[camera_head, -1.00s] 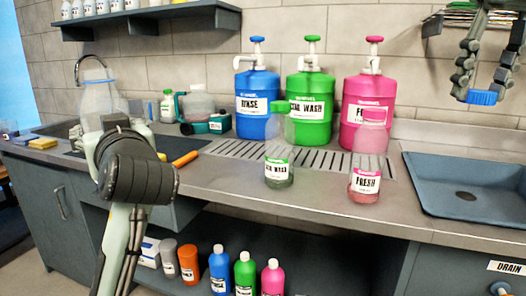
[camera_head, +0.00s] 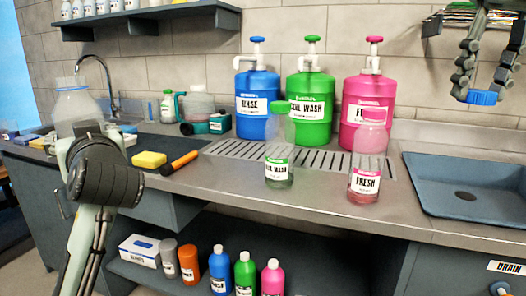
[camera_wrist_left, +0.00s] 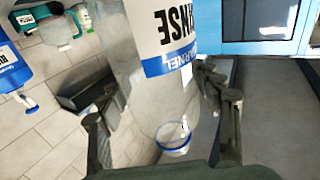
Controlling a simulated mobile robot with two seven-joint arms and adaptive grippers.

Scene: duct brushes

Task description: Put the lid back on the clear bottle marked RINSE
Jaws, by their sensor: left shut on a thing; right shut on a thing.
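The clear RINSE bottle (camera_head: 76,110) is at the left in the head view, with a bare neck and no lid. My left gripper (camera_wrist_left: 165,115) is shut on it; in the left wrist view the bottle (camera_wrist_left: 150,70) stands between the fingers, its RINSE label upside down in that picture. My wrist hides its lower part in the head view. My right gripper (camera_head: 483,90) is shut on a blue lid (camera_head: 482,97) at the upper right, above the sink and well apart from the bottle.
Blue RINSE (camera_head: 257,125), green (camera_head: 309,135) and pink (camera_head: 366,95) pump jugs stand at the back. Clear bottles with green (camera_head: 279,170) and pink (camera_head: 365,183) labels stand in front. A yellow sponge (camera_head: 149,159) and an orange-handled tool (camera_head: 180,163) lie near my left arm.

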